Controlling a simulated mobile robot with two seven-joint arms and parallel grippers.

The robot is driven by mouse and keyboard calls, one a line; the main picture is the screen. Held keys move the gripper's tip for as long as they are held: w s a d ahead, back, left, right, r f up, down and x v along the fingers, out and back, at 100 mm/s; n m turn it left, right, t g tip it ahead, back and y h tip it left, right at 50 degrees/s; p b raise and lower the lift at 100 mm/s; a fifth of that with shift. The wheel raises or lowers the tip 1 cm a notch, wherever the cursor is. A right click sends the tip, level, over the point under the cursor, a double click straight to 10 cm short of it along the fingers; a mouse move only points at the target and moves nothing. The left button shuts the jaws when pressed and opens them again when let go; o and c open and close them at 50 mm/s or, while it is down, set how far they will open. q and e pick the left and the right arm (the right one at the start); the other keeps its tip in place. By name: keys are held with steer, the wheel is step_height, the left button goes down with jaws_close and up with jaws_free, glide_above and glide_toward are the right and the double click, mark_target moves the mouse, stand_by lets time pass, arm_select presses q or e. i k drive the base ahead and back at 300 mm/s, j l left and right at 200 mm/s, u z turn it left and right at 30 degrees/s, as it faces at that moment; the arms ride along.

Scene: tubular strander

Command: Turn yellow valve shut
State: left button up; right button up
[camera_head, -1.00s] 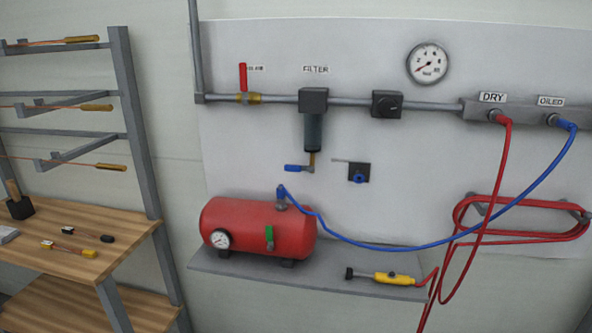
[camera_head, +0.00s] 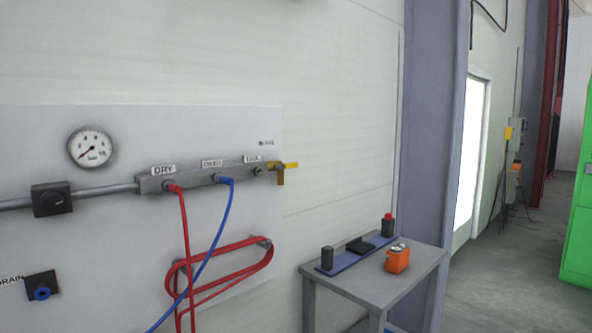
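The yellow valve (camera_head: 281,171) is at the right end of the grey outlet manifold (camera_head: 205,176) on the wall panel. Neither of my grippers shows in the head view.
Red (camera_head: 184,250) and blue (camera_head: 213,240) hoses hang from the DRY and OILED outlets. A pressure gauge (camera_head: 91,147) and a black regulator (camera_head: 52,199) are at left. A grey table (camera_head: 418,267) below right holds small parts and an orange object (camera_head: 397,260).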

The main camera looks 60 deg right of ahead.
mark_target(294, 165)
steer(key=i+z, duration=0.1)
steer(key=z, duration=0.9)
steer(key=i+j+z, duration=0.1)
steer(key=z, duration=0.4)
steer(key=i+z, duration=0.1)
steer(key=z, duration=0.4)
steer(key=i+l+u, duration=0.1)
steer(key=i+l, duration=0.25)
steer(key=l, duration=0.3)
steer(key=i+l+u, duration=0.25)
steer(key=l, duration=0.4)
steer(key=i+l+u, duration=0.1)
steer(key=i+l, duration=0.15)
steer(key=l, duration=0.15)
steer(key=i+l, duration=0.15)
steer(key=l, duration=0.2)
steer(key=i+l+u, duration=0.15)
steer(key=l, duration=0.2)
steer(key=l+u, duration=0.1)
steer(key=l, duration=0.3)
steer(key=i, duration=0.05)
